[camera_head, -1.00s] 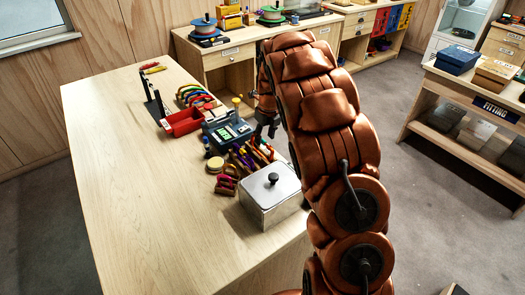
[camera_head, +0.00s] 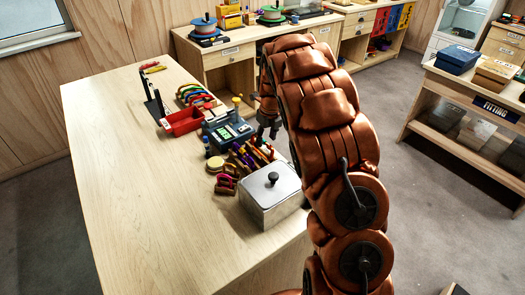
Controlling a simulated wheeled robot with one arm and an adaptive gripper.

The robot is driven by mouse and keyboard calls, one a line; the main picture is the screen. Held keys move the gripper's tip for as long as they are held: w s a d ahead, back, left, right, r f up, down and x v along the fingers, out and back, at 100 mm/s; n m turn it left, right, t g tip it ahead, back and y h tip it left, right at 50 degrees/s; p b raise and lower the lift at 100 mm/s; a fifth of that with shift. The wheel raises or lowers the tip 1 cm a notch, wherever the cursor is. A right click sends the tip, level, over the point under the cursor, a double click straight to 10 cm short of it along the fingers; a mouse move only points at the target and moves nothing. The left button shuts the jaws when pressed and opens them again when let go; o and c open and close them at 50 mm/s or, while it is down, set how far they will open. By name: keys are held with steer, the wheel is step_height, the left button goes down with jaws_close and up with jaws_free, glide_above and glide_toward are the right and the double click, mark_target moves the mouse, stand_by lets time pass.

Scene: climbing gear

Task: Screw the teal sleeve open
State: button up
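My gripper (camera_head: 268,132) is a small dark shape at the end of my orange arm, over the right edge of the long wooden table (camera_head: 130,190). It is beside the grey-blue device with a lit green display (camera_head: 229,132) and just above a cluster of tools with coloured handles (camera_head: 248,156). The arm covers part of it, and I cannot tell whether its fingers are open or shut. I cannot make out a teal sleeve; it is too small or hidden. Several coloured carabiners (camera_head: 195,95) sit in a row behind the red tray (camera_head: 183,121).
A metal box with a black knob (camera_head: 271,200) stands at the table's right edge, in front of the tools. A black upright stand (camera_head: 152,95) is at the back left. The table's left and front are clear. A workbench with spools (camera_head: 203,28) stands behind.

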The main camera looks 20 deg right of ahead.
steer(key=shift+f, duration=0.75)
steer(key=shift+s+a, duration=0.15)
steer(key=shift+a, duration=0.55)
steer(key=shift+r, duration=0.1)
steer(key=shift+r, duration=1.3)
steer(key=shift+d+p, duration=0.4)
steer(key=shift+d, duration=0.3)
steer(key=shift+f, duration=0.15)
